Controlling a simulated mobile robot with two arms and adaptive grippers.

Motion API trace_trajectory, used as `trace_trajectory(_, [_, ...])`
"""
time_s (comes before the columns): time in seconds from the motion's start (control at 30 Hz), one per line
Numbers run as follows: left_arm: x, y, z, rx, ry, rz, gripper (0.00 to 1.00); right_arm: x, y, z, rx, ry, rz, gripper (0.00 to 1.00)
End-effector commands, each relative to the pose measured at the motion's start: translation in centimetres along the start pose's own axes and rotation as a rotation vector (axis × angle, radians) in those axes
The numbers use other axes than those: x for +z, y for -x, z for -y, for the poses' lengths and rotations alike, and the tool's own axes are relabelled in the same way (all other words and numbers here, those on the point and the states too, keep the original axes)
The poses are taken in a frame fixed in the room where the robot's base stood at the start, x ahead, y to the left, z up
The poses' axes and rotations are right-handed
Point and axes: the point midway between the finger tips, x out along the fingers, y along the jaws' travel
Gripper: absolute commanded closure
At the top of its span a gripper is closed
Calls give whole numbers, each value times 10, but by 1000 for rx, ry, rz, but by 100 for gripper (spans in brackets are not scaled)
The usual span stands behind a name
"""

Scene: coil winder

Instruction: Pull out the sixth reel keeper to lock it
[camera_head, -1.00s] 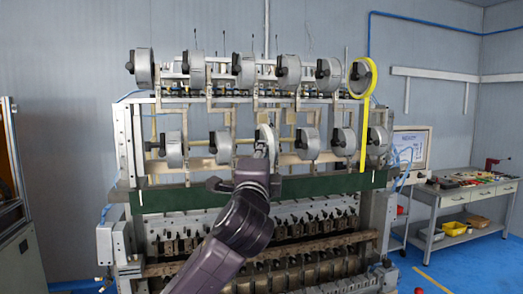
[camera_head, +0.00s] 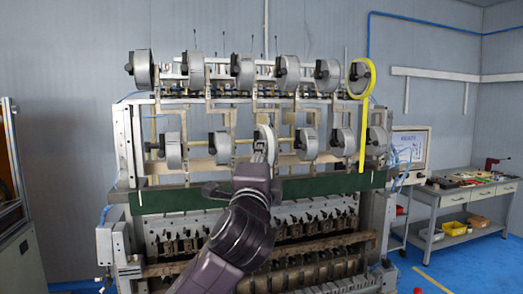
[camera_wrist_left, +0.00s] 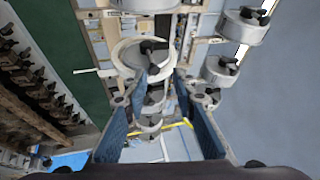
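Grey wire reels with black keepers sit in two rows on the winder. My left gripper (camera_head: 259,155) is in front of a lower-row reel near the middle (camera_head: 265,137). In the left wrist view the left gripper (camera_wrist_left: 161,80) is open, with its two blue-padded fingers apart. That reel (camera_wrist_left: 128,52) is just beyond the fingertips, and its black keeper (camera_wrist_left: 154,47) shows near the gap between them. I cannot tell whether a finger touches the keeper. In the head view the gripper hides much of this keeper. My right gripper is not in view.
Neighbouring lower reels (camera_head: 219,146) (camera_head: 307,143) stand close on both sides. Upper reels (camera_head: 242,70) hang above, and a yellow band and strip (camera_head: 363,130) mark the right end. A dark green beam (camera_head: 320,185) crosses below. A workbench (camera_head: 470,190) stands at the right.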

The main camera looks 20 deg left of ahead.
Motion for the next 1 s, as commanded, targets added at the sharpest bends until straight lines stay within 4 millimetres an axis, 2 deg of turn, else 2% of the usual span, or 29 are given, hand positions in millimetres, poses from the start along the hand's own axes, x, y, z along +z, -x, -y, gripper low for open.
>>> trace_trajectory(0.5, [-5, 37, 10, 0, 0, -2, 75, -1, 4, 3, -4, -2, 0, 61])
trace_trajectory(1.0, [-5, 39, 10, 0, 0, -1, 75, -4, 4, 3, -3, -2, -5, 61])
